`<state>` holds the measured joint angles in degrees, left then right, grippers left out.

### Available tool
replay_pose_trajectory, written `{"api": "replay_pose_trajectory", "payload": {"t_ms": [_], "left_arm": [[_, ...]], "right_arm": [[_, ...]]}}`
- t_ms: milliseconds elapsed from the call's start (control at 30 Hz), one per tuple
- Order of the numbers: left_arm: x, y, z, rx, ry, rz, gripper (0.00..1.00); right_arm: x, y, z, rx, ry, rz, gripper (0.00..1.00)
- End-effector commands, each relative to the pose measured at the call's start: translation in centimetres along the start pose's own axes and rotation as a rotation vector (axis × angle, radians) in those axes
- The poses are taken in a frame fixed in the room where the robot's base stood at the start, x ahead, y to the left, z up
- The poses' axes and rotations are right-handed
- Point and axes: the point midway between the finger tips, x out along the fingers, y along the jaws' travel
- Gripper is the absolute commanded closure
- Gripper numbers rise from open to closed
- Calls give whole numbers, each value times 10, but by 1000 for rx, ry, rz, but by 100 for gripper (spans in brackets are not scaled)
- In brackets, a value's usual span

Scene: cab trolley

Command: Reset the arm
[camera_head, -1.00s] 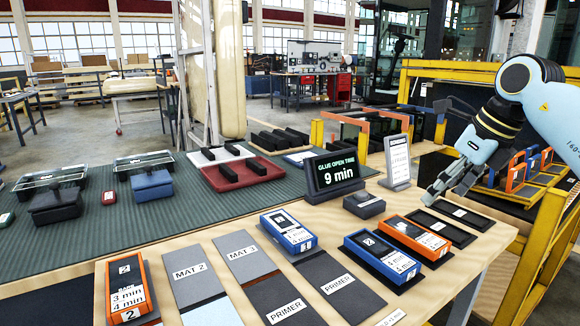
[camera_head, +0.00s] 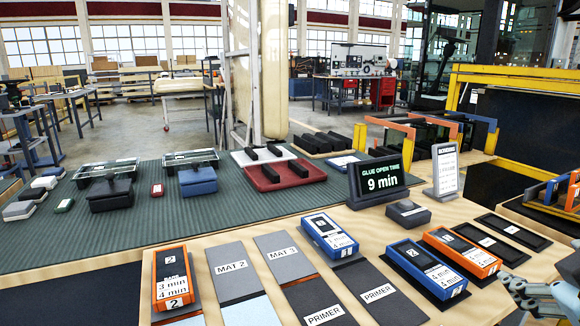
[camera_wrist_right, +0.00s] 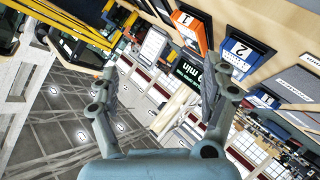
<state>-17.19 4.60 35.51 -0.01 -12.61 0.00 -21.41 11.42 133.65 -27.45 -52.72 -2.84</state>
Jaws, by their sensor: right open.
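My right gripper (camera_head: 540,292) is at the lower right edge of the head view, beside the table's right end, partly cut off by the frame. In the right wrist view its two fingers (camera_wrist_right: 160,95) stand wide apart with nothing between them. The orange timer box (camera_head: 462,252) and the blue timer box (camera_head: 428,268) lie on dark pads to its left, apart from it. They also show in the wrist view, the orange one (camera_wrist_right: 188,30) and the blue one (camera_wrist_right: 240,52). My left gripper is in neither view.
The wooden table (camera_head: 480,305) holds mats, primer pads, another blue box (camera_head: 330,235), an orange box (camera_head: 173,278) and a glue-time display (camera_head: 380,180). A green ribbed mat (camera_head: 130,225) with trays lies behind. Yellow rails (camera_head: 530,72) and a rack of coloured frames (camera_head: 560,192) stand at right.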

Motion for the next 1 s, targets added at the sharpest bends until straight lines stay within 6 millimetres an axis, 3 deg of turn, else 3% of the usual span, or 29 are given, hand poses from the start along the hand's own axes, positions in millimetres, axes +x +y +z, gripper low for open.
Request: {"api": "replay_pose_trajectory", "payload": {"t_ms": [33, 100, 200, 500, 767, 867, 1000], "left_arm": [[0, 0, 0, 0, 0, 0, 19], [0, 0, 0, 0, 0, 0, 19], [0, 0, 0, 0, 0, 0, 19], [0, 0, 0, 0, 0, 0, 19], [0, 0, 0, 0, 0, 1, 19], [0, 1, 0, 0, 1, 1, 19], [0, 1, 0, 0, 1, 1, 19]], "right_arm": [[-12, -17, 25, 53, -101, -73, 19], [-29, -40, 53, 112, -226, -165, 19], [-56, -66, 82, 169, -371, -278, 19], [-145, -123, 135, 251, -712, -565, 19], [-90, -174, 196, 246, -741, -556, 19], [-74, -196, 227, 245, -758, -557, 19], [-55, -234, 287, 243, -789, -560, 19]]}}
